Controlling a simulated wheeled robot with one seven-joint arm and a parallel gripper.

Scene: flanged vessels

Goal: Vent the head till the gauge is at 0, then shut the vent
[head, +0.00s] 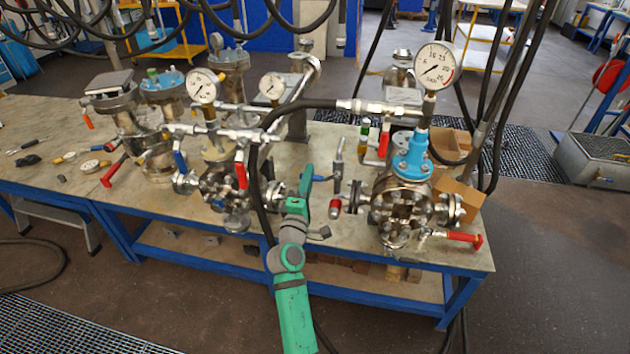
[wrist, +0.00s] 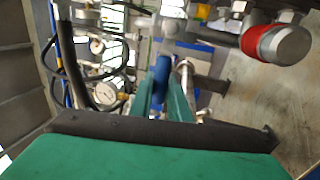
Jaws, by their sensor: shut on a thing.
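My green gripper (head: 308,190) is at the bench's middle, left of the right-hand vessel (head: 402,208). In the wrist view its two fingers (wrist: 163,88) are shut on a blue handle (wrist: 162,68). In the head view a blue handle (head: 323,179) shows beside the fingertips, near a small upright metal valve pipe (head: 338,152). The right-hand vessel has a blue head (head: 412,154) with a large round gauge (head: 434,66) above it. Its needle seems to lie toward the lower left; I cannot read the exact value.
A red-ringed fitting (head: 335,207) sits close right of my gripper; it also shows in the wrist view (wrist: 265,43). A black hose (head: 258,190) hangs left of it. Another vessel (head: 222,180) with red levers stands left. A red-handled valve (head: 465,238) projects at the bench's right.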

